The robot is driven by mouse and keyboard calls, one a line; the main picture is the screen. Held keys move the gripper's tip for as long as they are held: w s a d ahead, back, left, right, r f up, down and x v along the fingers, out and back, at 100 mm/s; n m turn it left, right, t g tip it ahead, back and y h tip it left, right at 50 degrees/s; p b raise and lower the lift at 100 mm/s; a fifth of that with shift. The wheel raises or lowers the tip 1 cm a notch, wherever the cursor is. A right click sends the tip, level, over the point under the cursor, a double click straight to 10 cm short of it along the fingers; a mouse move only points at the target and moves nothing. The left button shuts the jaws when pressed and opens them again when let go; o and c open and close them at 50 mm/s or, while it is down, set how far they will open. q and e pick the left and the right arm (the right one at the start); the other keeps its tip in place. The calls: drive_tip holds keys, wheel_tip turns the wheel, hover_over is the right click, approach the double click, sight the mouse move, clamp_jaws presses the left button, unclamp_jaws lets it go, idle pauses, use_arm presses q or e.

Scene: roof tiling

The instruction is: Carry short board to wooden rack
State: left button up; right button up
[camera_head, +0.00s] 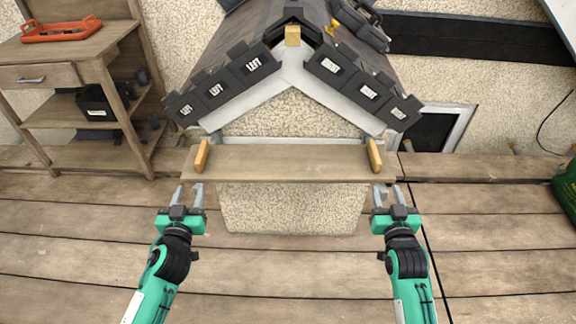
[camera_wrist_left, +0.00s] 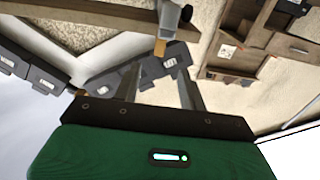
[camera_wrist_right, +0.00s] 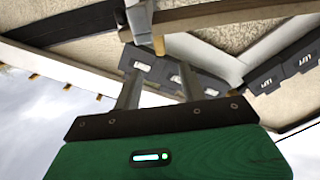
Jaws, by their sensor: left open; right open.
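A flat brown board (camera_head: 290,163) lies level across the front of the small gabled roof model, with an orange-yellow wooden block near each end. A wooden rack with shelves (camera_head: 90,75) stands at the far left. My left gripper (camera_head: 188,192) is open and empty, just in front of the board's left end. My right gripper (camera_head: 388,191) is open and empty, just in front of its right end. The open fingers also show in the left wrist view (camera_wrist_left: 158,88) and the right wrist view (camera_wrist_right: 160,88), with nothing between them.
Dark tiles (camera_head: 222,82) line both white gable slopes above the board. The rack holds an orange tray (camera_head: 62,30) on top and a black box (camera_head: 95,103) on a shelf. A green object (camera_head: 567,190) is at the right edge. The plank floor in front is clear.

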sight(200, 158)
use_arm(q)
drive_tip(key=w, duration=1.3)
drive_tip(key=shift+w, duration=0.4)
use_arm(e)
drive_tip(key=w, duration=1.3)
drive_tip(key=shift+w, duration=0.4)
use_arm(q)
clamp_jaws()
use_arm(e)
clamp_jaws()
drive_tip(key=shift+f, duration=0.1)
